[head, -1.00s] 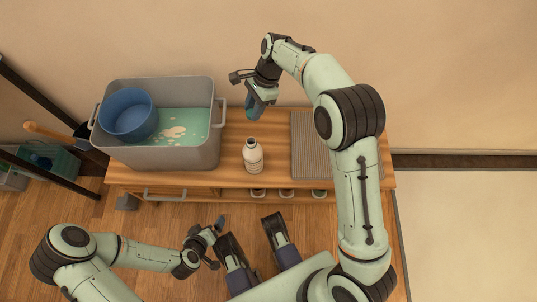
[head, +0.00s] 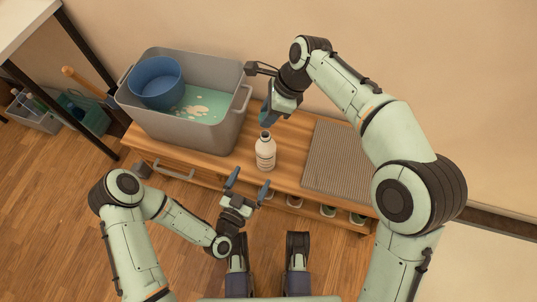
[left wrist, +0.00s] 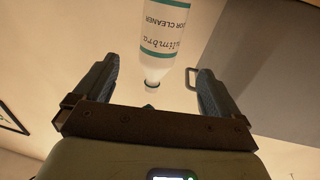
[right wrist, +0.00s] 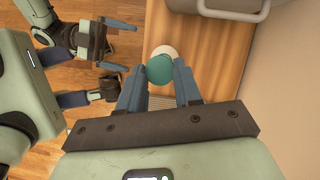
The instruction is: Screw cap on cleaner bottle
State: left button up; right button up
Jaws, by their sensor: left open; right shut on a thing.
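The white cleaner bottle (head: 265,155) stands upright on the wooden bench, its neck bare. The left wrist view shows its label (left wrist: 165,38) and dark-rimmed neck (left wrist: 151,84), upside down in the picture. My left gripper (head: 248,184) is open and empty, in front of the bottle with its fingers pointing at it. My right gripper (head: 267,115) is shut on the round teal cap (right wrist: 159,72) and holds it above and a little behind the bottle. In the right wrist view the cap partly hides the pale bottle (right wrist: 166,49) below.
A grey tub (head: 205,137) with greenish water and a blue basin (head: 156,84) stands left of the bottle. A ribbed grey mat (head: 338,160) lies to the right. The bench's front edge (head: 222,176) is near my left gripper. Several small items sit on a shelf below.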

pick_arm(q)
jog(key=x, duration=1.2)
jog(key=shift+c, duration=0.4)
jog(key=c, duration=1.4)
jog(key=shift+c, duration=0.2)
pick_arm(e)
send_over(265, 135)
jog(key=d, duration=0.1)
jog(key=shift+w+f, duration=0.1)
jog(key=shift+f, duration=2.45)
jog(key=shift+f, duration=0.9)
jog(key=shift+f, duration=0.55)
